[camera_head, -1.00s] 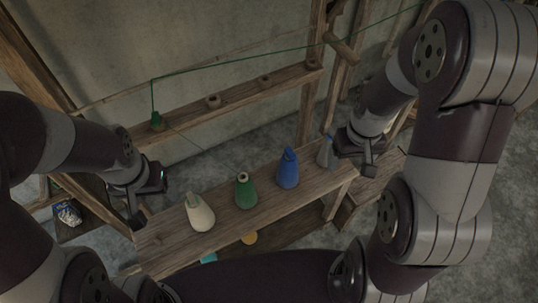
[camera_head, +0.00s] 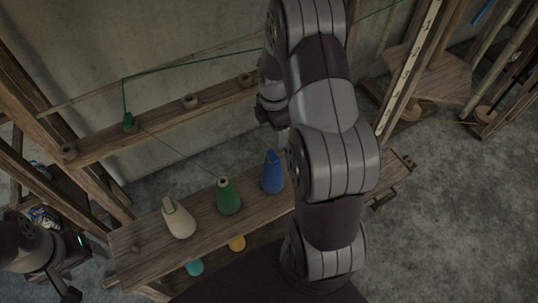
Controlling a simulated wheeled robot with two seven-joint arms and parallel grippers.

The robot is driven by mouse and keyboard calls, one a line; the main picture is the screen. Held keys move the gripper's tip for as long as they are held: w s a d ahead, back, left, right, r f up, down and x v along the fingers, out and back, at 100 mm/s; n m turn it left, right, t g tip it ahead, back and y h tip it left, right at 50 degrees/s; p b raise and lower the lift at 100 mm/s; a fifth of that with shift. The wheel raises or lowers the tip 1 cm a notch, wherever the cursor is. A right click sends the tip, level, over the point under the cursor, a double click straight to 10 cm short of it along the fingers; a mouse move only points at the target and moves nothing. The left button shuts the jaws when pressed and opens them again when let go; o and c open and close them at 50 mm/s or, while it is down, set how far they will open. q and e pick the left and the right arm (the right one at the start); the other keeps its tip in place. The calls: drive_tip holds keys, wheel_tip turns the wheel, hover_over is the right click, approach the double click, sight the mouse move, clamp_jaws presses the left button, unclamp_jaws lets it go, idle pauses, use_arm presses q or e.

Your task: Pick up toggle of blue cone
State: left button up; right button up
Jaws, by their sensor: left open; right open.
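The blue cone (camera_head: 272,178) stands upright on the wooden bench board (camera_head: 150,235), with its blue toggle (camera_head: 271,156) at the tip. My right gripper (camera_head: 280,133) is open, above and just behind the blue cone, apart from the toggle; my own arm partly covers it. My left gripper (camera_head: 76,272) is open and empty at the lower left, off the board's left end.
A green cone (camera_head: 228,197) and a cream cone (camera_head: 179,219) stand left of the blue one. A green thread runs from a green toggle (camera_head: 128,122) on the back rail (camera_head: 150,128). Teal (camera_head: 194,268) and orange (camera_head: 237,243) items lie below the board.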

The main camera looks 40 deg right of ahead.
sight(273, 155)
drive_tip(key=f, duration=0.6)
drive_tip(key=f+p, duration=0.1)
drive_tip(key=f, duration=0.3)
drive_tip(key=shift+s+a+f, duration=0.1)
drive_tip(key=shift+s+a, duration=0.1)
drive_tip(key=shift+s, duration=0.05)
drive_tip(key=c, duration=1.1)
